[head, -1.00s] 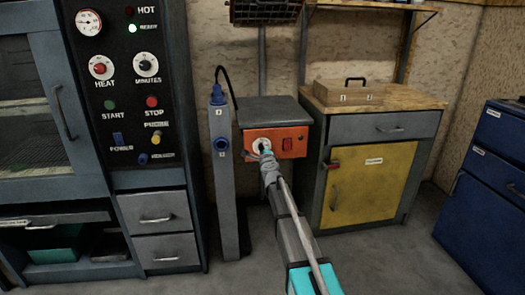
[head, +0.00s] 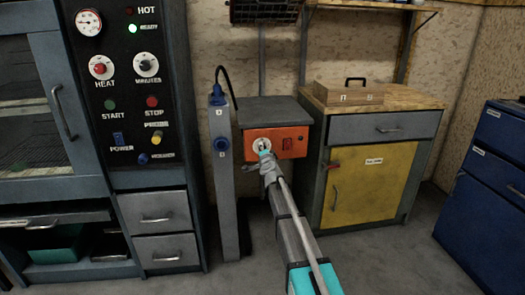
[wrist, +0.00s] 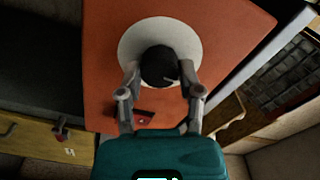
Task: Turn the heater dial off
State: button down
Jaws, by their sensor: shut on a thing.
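The heater dial is a black round knob (wrist: 159,64) in the middle of a white disc (wrist: 132,42), on an orange panel (wrist: 100,75) in the wrist view. In the head view the orange panel (head: 293,133) is the front of a grey box, with the white disc (head: 255,141) on its left side. My gripper (wrist: 160,84) is shut on the knob, one finger on each side. A pale mark shows on the knob's lower right. In the head view my gripper (head: 264,148) covers much of the dial.
A red switch (head: 287,143) is right of the dial. A grey post (head: 222,185) with a black cable stands close on the left. A yellow-doored cabinet (head: 366,190) stands right. An oven control panel (head: 125,95) is far left. The floor at the lower right is clear.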

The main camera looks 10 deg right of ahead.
dwell(0.3)
jog(key=shift+c, duration=1.3)
grip_release()
jog(key=s, duration=1.2)
